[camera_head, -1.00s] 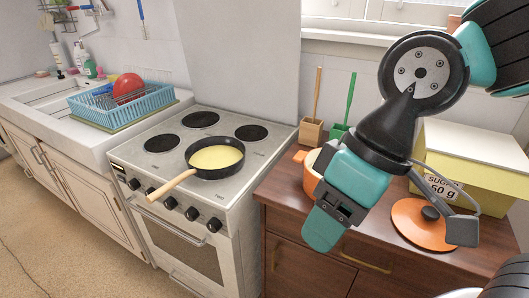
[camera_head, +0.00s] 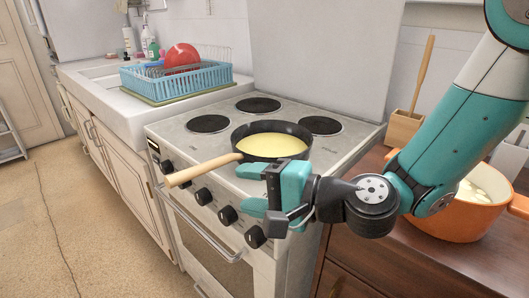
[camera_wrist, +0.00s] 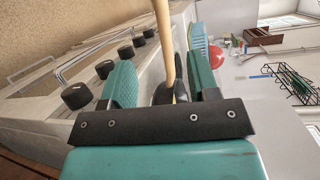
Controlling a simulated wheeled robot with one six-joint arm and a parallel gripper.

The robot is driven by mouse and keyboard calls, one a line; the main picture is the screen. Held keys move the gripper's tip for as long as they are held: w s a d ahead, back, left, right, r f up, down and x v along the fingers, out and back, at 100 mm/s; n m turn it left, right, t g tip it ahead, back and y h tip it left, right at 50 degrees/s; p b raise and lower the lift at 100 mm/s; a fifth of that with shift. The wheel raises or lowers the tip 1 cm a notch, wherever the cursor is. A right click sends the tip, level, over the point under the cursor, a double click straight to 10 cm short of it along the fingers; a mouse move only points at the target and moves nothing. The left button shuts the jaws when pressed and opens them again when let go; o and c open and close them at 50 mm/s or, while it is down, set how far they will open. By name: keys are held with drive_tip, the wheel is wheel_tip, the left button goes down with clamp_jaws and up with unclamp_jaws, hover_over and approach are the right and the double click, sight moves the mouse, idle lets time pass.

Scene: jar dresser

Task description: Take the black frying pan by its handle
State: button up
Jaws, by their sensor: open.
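The black frying pan (camera_head: 262,127) sits on the front of the stove with something yellow (camera_head: 272,147) in it. Its pale wooden handle (camera_head: 203,170) points left, out past the stove's front edge. My gripper (camera_head: 242,187) is open and empty in front of the pan, with its fingertips pointing left, just right of the handle. In the wrist view the handle (camera_wrist: 163,42) lines up between the two open fingers of my gripper (camera_wrist: 163,75). The handle appears ahead of them, apart from both. The pan body is mostly hidden there.
The stove (camera_head: 187,150) has black knobs (camera_head: 228,215) and an oven handle (camera_head: 205,232) below the pan handle. A blue dish rack (camera_head: 177,78) stands by the sink at the left. An orange pot (camera_head: 455,222) is on the brown cabinet at right, near my arm.

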sight(191, 175)
drive_tip(key=p+x, duration=0.1)
drive_tip(key=x, duration=0.4)
drive_tip(key=p+x, duration=0.1)
drive_tip(key=x, duration=0.3)
drive_tip(key=p+x, duration=0.2)
drive_tip(key=x, duration=0.3)
drive_tip(key=shift+w+a, duration=0.25)
drive_tip(key=shift+w, duration=0.15)
clamp_jaws()
drive_tip(key=shift+r, duration=0.15)
